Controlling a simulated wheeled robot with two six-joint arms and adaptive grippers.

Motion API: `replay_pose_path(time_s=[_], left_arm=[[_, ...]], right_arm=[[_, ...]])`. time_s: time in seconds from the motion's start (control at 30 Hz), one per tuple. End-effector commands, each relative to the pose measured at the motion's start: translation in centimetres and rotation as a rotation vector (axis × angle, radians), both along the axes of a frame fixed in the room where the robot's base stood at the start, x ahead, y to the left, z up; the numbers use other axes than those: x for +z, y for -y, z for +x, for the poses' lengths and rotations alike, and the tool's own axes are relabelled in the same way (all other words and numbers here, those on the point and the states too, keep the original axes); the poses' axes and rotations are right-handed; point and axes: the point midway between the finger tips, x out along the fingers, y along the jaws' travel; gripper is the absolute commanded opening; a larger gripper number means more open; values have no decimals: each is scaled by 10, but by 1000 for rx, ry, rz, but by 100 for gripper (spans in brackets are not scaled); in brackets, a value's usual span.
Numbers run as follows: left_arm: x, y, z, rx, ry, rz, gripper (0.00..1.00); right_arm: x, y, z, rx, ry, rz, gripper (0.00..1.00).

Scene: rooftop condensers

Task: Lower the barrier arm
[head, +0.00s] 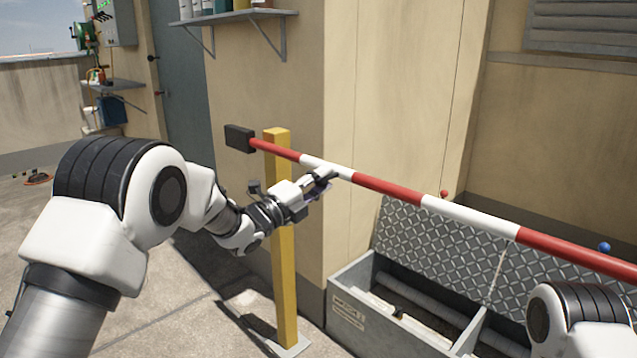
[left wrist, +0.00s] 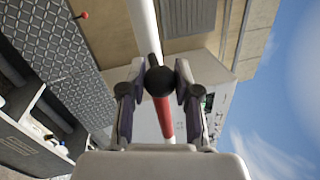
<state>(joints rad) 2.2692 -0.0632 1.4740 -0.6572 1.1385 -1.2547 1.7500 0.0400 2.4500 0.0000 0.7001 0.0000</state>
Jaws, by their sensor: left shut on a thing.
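The red and white striped barrier arm (head: 375,183) runs from a yellow post (head: 288,270) across to the right edge of the head view. It looks roughly level, and a black block (head: 239,138) sits on its short end. My left gripper (head: 322,183) is at the barrier arm's white band just right of the post. In the left wrist view a dark round knob (left wrist: 160,80) sits between the fingertips of my left gripper (left wrist: 159,72), which are closed on it. The barrier arm (left wrist: 143,25) runs behind the knob. My right gripper is out of view.
An open grey box (head: 350,305) with a raised diamond-plate lid (head: 420,238) lies below the barrier arm. Its lid edge carries a red knob (head: 444,193) and a blue ball (head: 604,247). A wall shelf (head: 235,17) is above.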

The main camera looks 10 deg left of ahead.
Motion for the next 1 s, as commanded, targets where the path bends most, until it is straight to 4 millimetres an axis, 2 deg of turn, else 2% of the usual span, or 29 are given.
replay_pose_path(time_s=[0.03, 0.1, 0.53, 0.57, 0.6, 0.63, 1.0], left_arm=[[-8, 1, 0, -3, 4, 10, 0], [-9, 1, 0, -3, 10, 19, 0], [-14, 2, 0, -4, 7, 29, 0], [-15, 2, 0, -4, 6, 29, 38], [-15, 1, 0, -4, 6, 29, 52], [-15, 1, 1, -3, 5, 28, 57], [-11, -4, -4, 0, 13, 23, 57]], right_arm=[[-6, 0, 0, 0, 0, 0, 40], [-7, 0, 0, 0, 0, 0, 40], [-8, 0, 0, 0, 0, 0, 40], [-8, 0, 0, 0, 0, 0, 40], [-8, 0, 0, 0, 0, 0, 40], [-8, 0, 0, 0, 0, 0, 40], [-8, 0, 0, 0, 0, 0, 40]])
